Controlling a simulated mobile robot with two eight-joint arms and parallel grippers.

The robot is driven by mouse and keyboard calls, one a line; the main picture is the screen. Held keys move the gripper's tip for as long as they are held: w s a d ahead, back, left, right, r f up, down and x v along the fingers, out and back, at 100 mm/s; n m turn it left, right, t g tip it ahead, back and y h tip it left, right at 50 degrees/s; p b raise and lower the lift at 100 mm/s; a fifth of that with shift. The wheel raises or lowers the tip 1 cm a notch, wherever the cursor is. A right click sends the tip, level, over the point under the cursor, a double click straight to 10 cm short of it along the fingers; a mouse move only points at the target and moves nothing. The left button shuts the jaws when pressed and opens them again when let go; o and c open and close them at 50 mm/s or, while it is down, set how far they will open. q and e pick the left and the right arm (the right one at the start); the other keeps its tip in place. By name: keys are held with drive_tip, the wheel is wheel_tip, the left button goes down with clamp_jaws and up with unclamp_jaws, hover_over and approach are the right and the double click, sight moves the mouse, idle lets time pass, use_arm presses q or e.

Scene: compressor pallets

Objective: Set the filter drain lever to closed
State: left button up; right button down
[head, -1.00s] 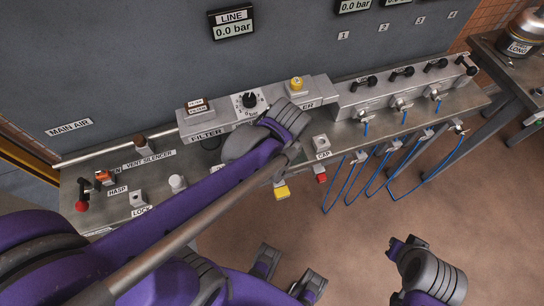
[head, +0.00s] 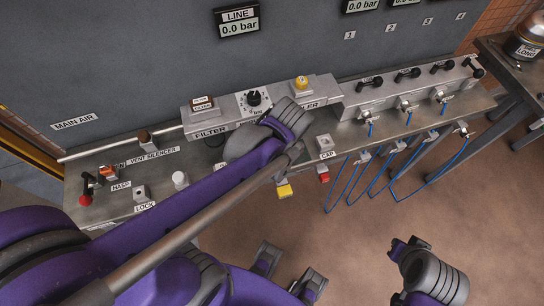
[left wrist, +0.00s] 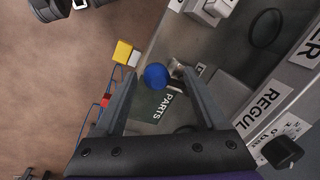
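In the left wrist view my left gripper (left wrist: 162,98) is open, its two dark fingers spread above the bench with nothing held. Between the fingers, lower down, show a round blue knob (left wrist: 156,76) and a small metal fitting (left wrist: 177,68) beside it. I cannot tell for sure whether the blue knob is the filter drain lever, nor its setting. In the head view the filter block (head: 205,117) carries a FILTER label; my left forearm and wrist hide the bench in front of it and the left fingertips.
A green PARTS area (left wrist: 158,106) lies under the left fingers. The regulator knob (head: 254,98) is right of the filter. A yellow padlock (head: 284,191) and a red one (head: 323,177) hang at the bench's front edge. Blue hoses (head: 374,180) hang farther right.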

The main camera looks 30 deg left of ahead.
use_arm(q)
wheel_tip(320, 180, up, 11)
drive_tip(key=d+p, duration=0.1)
drive_tip(key=d, duration=0.1)
drive_tip(key=shift+s+f+p, duration=0.2)
drive_tip(key=shift+p, duration=0.1)
idle(0.5)
